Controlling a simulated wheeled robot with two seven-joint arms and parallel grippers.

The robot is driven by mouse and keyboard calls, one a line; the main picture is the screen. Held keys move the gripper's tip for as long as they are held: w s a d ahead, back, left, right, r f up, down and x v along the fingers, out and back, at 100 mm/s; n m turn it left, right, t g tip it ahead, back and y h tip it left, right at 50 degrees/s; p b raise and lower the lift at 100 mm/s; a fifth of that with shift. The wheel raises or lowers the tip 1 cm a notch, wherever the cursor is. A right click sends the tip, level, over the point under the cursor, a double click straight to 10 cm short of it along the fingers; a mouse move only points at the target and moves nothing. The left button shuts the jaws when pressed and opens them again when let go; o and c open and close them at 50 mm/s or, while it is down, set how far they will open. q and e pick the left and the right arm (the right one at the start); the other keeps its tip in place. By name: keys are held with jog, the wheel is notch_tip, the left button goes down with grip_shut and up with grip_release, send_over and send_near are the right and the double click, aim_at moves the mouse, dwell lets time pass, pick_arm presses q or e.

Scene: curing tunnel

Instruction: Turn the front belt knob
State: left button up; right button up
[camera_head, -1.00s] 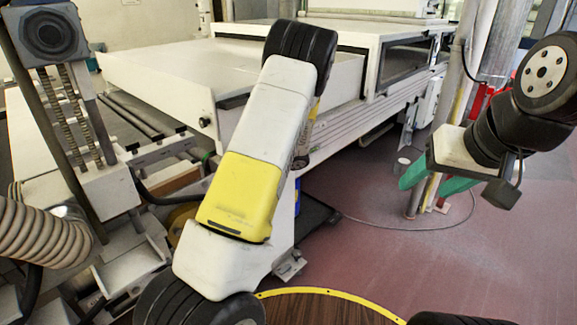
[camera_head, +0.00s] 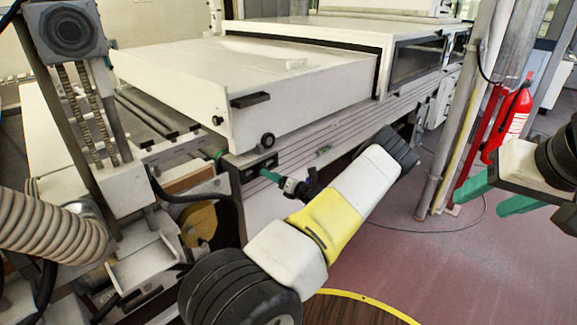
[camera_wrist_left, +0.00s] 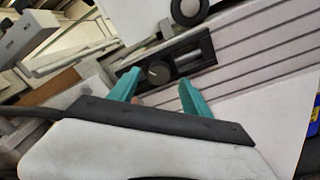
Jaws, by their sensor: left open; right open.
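A small dark round knob (camera_wrist_left: 158,73) sits on a black panel (camera_wrist_left: 205,52) on the machine's side in the left wrist view. The same panel (camera_head: 246,176) shows in the head view below the raised white bed. My left gripper (camera_wrist_left: 158,77) is open and empty, with its teal fingers pointing at the panel and the knob appearing between the fingertips. A gap seems to remain, but its depth is hard to judge. In the head view, my left gripper (camera_head: 263,173) is partly hidden by its own wrist. My right gripper (camera_head: 480,202) is open and empty at the right edge.
Another black round knob (camera_head: 267,140) and a dark handle (camera_head: 249,100) are near the panel. A ribbed hose (camera_head: 45,225) and frame stand at left. A pole (camera_head: 470,120) and a red extinguisher (camera_head: 515,115) stand at right. The red floor between is mostly clear, with a thin cable.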

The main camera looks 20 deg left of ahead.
pick_arm(q)
jog(key=shift+x, duration=1.1)
jog(key=shift+c, duration=0.3)
grip_shut()
jog(key=shift+n, duration=0.4)
jog(key=shift+n+h, duration=0.4)
jog(key=shift+n, duration=3)
